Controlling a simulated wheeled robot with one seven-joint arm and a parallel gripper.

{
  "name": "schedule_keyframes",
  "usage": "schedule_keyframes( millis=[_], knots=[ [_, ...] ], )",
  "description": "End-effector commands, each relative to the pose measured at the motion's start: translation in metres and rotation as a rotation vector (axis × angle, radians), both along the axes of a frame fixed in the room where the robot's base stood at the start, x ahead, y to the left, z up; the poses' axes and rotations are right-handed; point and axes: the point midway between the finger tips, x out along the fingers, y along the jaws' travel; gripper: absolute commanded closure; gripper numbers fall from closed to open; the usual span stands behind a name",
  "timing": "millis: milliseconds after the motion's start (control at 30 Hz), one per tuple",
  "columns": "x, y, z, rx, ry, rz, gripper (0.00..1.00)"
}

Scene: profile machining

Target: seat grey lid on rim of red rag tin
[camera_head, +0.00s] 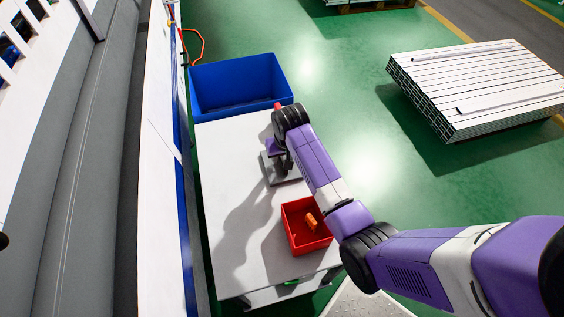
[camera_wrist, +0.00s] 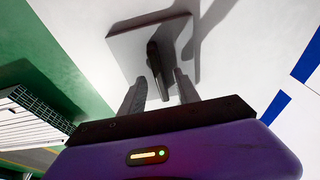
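The red rag tin (camera_head: 300,248) is an open square box on the white table, with an orange rag (camera_head: 311,221) inside. The grey lid (camera_head: 270,172) is a flat square plate that appears to lie on the table behind the tin. In the wrist view the lid (camera_wrist: 125,48) has a dark upright handle (camera_wrist: 157,58) at its middle. My gripper (camera_wrist: 160,76) is open above the lid, its two fingers on either side of the handle with a visible gap to each. In the head view my arm partly hides the lid and the gripper.
The white table (camera_head: 232,160) has free room left of the lid and tin. A blue bin (camera_head: 238,88) stands at the table's far end. A long white machine side (camera_head: 158,170) runs along the left. A stack of metal profiles (camera_head: 480,85) lies on the green floor at right.

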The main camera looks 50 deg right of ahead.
Motion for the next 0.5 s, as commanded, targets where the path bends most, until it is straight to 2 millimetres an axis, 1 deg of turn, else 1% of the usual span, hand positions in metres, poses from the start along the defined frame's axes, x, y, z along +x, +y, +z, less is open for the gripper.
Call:
schedule_keyframes(
  millis=[100, 267, 300, 467, 500],
  knots=[
    [0.0011, -0.0007, -0.0037, -0.001, -0.001, 0.0, 0.62],
    [0.0011, -0.0006, -0.0036, -0.001, -0.001, 0.0, 0.62],
    [0.0011, -0.0006, -0.0036, -0.001, -0.001, 0.0, 0.66],
    [0.001, -0.0006, -0.0035, -0.001, -0.001, 0.0, 0.97],
    [0.0009, -0.0006, -0.0035, -0.001, -0.001, 0.0, 1.0]
  ],
)
